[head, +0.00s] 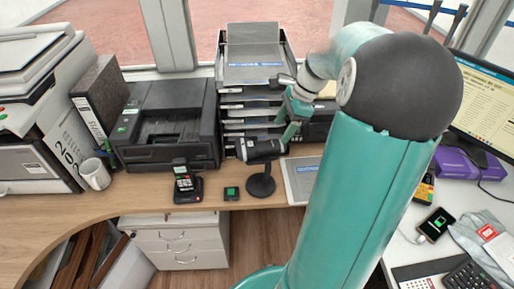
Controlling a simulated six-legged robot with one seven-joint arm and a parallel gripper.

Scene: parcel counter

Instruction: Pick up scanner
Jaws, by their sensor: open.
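The scanner (259,150) is dark with a light band and rests on a round-based black stand (261,186) on the wooden counter. It lies roughly level, pointing left. My gripper (289,134) is open, with teal fingers pointing down at the scanner's right end. From this view I cannot tell whether the fingers touch the scanner or are around it. My large teal arm covers much of the right middle of the view.
A card terminal (186,185) and a small green-topped box (232,193) stand left of the stand. A grey flat item (301,180) lies right of the stand.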

